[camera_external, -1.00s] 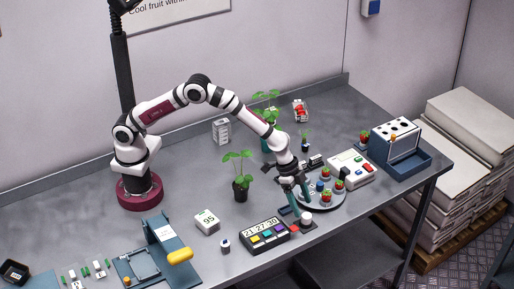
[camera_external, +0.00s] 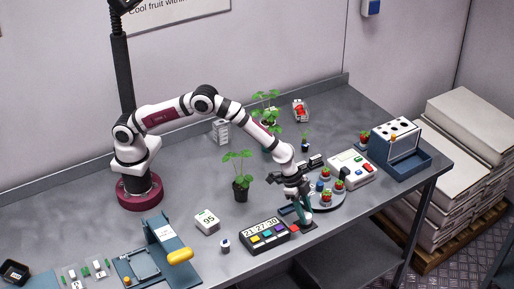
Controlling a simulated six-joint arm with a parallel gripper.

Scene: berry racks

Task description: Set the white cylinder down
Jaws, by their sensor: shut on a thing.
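My gripper (camera_external: 302,219) is low over the dark pad (camera_external: 309,227) near the front edge of the table, just left of the round plate. Its teal fingers are close together, shut on the white cylinder. The fingers and wrist hide most or all of the cylinder in this view. I cannot tell whether it touches the pad or is slightly above it.
A timer with coloured buttons (camera_external: 265,235) is close on the left. A potted seedling (camera_external: 240,188) stands behind left. A white device (camera_external: 351,170) is farther right.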

